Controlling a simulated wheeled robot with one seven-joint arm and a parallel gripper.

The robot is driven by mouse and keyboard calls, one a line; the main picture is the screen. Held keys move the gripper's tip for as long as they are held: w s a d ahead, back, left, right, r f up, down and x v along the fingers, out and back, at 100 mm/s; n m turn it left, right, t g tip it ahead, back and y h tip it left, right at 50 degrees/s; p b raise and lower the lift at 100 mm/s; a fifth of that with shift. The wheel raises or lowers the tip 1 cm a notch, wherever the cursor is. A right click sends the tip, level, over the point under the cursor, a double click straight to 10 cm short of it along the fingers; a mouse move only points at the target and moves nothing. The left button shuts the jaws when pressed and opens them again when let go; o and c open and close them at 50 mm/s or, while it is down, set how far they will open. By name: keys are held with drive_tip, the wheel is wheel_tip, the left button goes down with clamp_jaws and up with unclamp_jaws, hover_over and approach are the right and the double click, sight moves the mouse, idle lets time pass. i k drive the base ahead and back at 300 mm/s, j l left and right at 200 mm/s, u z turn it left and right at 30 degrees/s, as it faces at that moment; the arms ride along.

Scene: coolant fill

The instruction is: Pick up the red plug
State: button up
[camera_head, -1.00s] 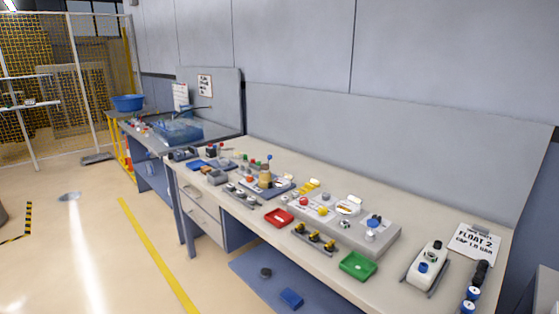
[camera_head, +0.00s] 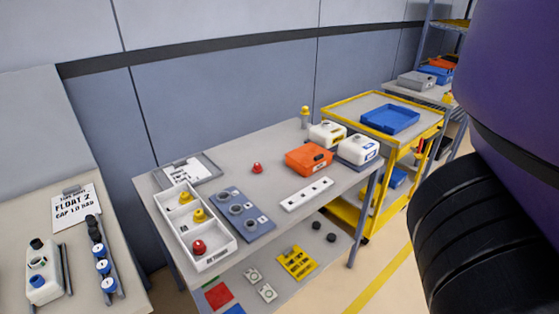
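Two small red pieces are in view, and I cannot tell which is the red plug. One red piece (camera_head: 199,247) sits in the front compartment of a white divided tray (camera_head: 213,264). The other red piece (camera_head: 257,168) stands alone on the grey tabletop, behind a blue-grey plate. Two yellow pieces (camera_head: 186,197) are in the tray's farther compartments. My gripper is not in view.
The table (camera_head: 290,225) also bears a blue-grey plate with round sockets (camera_head: 258,225), a white strip (camera_head: 306,194), an orange case (camera_head: 308,158), white jugs (camera_head: 358,150) and a clipboard (camera_head: 187,171). A yellow cart (camera_head: 438,124) stands to the right. Part of my arm covers the right side.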

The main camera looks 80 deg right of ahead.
sight(257, 169)
drive_tip(key=z, duration=1.5)
